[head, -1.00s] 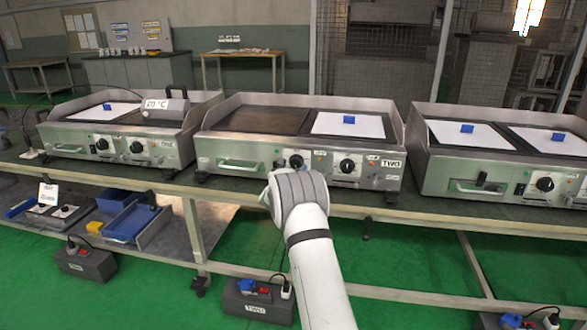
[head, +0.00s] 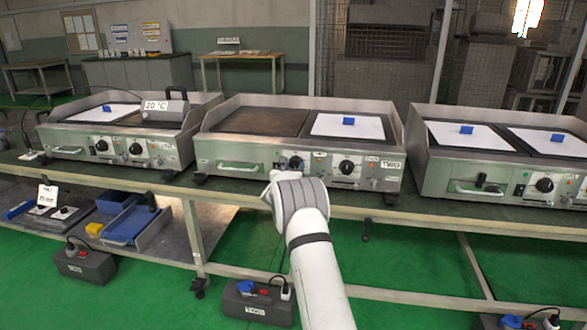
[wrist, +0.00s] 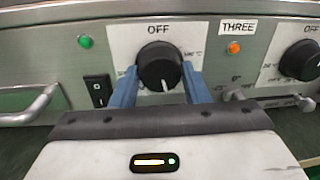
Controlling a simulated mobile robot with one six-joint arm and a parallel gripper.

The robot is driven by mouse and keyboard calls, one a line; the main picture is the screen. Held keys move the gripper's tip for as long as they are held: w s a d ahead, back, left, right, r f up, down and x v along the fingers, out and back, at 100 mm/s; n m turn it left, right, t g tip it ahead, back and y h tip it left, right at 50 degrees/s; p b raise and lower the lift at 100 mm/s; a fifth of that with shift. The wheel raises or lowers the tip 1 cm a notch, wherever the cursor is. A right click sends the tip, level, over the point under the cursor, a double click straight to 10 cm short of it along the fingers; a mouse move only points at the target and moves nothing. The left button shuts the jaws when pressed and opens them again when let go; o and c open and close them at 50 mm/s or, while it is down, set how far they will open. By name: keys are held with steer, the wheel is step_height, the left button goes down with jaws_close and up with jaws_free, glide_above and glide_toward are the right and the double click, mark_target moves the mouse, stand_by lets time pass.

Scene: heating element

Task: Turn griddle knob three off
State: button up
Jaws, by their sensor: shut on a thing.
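Griddle knob three (wrist: 158,67) is a black round knob on a white dial plate in the wrist view, with the THREE label (wrist: 238,31) to its right. OFF is printed above the knob. Its white pointer mark faces down, away from OFF. The blue fingers of my gripper (wrist: 161,82) are on either side of the knob and shut on it. In the head view the knob (head: 295,162) is the left one on the middle griddle (head: 228,155), just beyond my wrist; the fingers are hidden there.
A green lamp (wrist: 85,42) and an orange lamp (wrist: 234,47) appear lit. A black rocker switch (wrist: 98,90) and a metal drawer handle (wrist: 32,108) are left of the knob. Another knob (wrist: 302,61) is at the right. More griddles stand on both sides.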

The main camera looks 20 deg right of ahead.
steer(key=shift+c, duration=0.9)
steer(key=shift+b, duration=0.35)
